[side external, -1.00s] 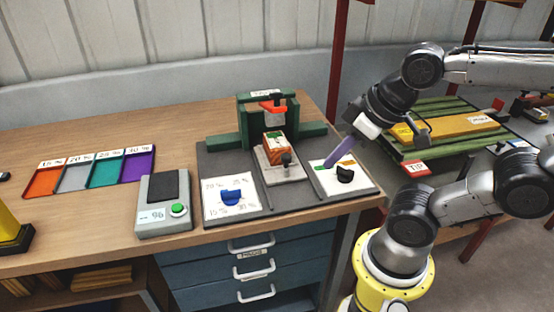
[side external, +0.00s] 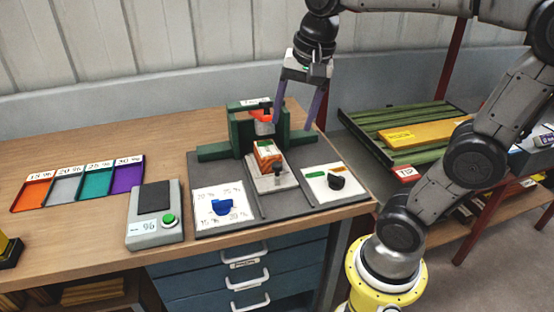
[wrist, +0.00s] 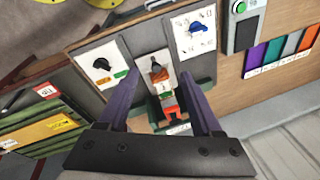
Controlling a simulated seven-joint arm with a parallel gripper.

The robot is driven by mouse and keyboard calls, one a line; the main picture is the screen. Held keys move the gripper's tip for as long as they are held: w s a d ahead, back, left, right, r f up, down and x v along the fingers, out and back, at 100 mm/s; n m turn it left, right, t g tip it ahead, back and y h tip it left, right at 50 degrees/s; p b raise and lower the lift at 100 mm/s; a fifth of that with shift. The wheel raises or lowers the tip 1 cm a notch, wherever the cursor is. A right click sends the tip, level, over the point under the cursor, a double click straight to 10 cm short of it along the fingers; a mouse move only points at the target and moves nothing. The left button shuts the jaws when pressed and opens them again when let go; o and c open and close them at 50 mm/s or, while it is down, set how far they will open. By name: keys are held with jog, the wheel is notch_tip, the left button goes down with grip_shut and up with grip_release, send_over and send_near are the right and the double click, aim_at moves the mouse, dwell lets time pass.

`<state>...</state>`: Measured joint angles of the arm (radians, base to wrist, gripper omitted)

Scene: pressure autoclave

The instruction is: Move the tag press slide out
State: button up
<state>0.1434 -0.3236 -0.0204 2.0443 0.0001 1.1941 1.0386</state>
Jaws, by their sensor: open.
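The tag press (side external: 262,125) is a green frame with a red-orange part at its top, at the back of a dark grey base plate. Its slide (side external: 272,180) is a pale plate in front of the frame, with a dark upright knob (side external: 278,168) at its front end. A wooden block (side external: 266,153) with orange and green marks sits on the slide. My gripper (side external: 296,118) is open and empty, with its purple fingers high beside the press frame. In the wrist view, the fingers (wrist: 160,90) spread to both sides of the press; the slide shows between them (wrist: 160,80).
A white panel with a blue knob (side external: 222,206) lies left of the slide, and one with a black knob (side external: 336,182) lies right. A grey meter with a green button (side external: 155,215) and coloured trays (side external: 80,182) stand further left. Green slats (side external: 405,125) are at the right.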

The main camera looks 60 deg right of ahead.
jog(key=w+d+f+m+g, duration=0.1)
jog(key=w+d+m, duration=0.2)
jog(key=w+d, duration=0.15)
jog(key=m+g, duration=0.1)
jog(key=g, duration=0.1)
send_over(277, 164)
notch_tip(277, 164, down, 4)
notch_tip(277, 164, down, 14)
jog(key=shift+d+r, duration=0.1)
jog(key=shift+r, duration=0.1)
grip_shut()
jog(key=shift+r, duration=0.1)
dwell(1.0)
